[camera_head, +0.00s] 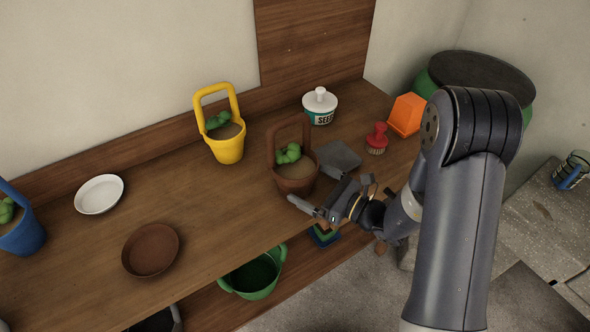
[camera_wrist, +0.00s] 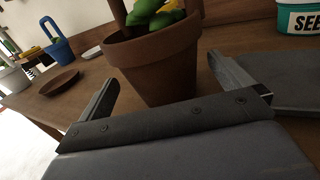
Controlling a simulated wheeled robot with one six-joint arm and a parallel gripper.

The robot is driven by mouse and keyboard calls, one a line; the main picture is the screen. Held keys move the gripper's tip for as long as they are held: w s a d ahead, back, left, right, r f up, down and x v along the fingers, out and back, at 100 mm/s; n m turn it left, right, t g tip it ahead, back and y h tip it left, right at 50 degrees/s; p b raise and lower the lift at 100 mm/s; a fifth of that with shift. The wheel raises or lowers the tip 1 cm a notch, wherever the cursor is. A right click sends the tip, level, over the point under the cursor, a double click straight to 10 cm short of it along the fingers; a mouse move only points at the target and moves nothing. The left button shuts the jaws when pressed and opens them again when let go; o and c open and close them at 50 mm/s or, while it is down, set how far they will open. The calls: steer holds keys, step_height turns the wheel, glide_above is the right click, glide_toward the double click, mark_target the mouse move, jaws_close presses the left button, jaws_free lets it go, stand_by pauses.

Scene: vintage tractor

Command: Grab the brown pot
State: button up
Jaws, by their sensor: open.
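The brown pot (camera_head: 296,179) stands upright on the wooden shelf, with a tall brown handle and a green plant inside. In the wrist view the brown pot (camera_wrist: 157,66) is just ahead, between the two fingers in the picture, with its handle and plant cut off at the top. My gripper (camera_head: 325,195) is open and empty, at the front right of the pot, low near the shelf's front edge. In the wrist view my gripper (camera_wrist: 165,92) has its fingers spread to either side of the pot's lower part. I cannot tell whether a finger touches it.
The wooden shelf (camera_head: 205,205) also holds a yellow pot (camera_head: 226,145), a seed tub (camera_head: 319,107), a grey flat piece (camera_head: 339,157), a red brush (camera_head: 377,139), an orange object (camera_head: 407,114), a brown dish (camera_head: 150,250) and a white dish (camera_head: 99,194). A green tub (camera_head: 252,277) sits below.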

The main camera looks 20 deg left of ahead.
steer(key=shift+x, duration=1.55)
steer(key=c, duration=1.1)
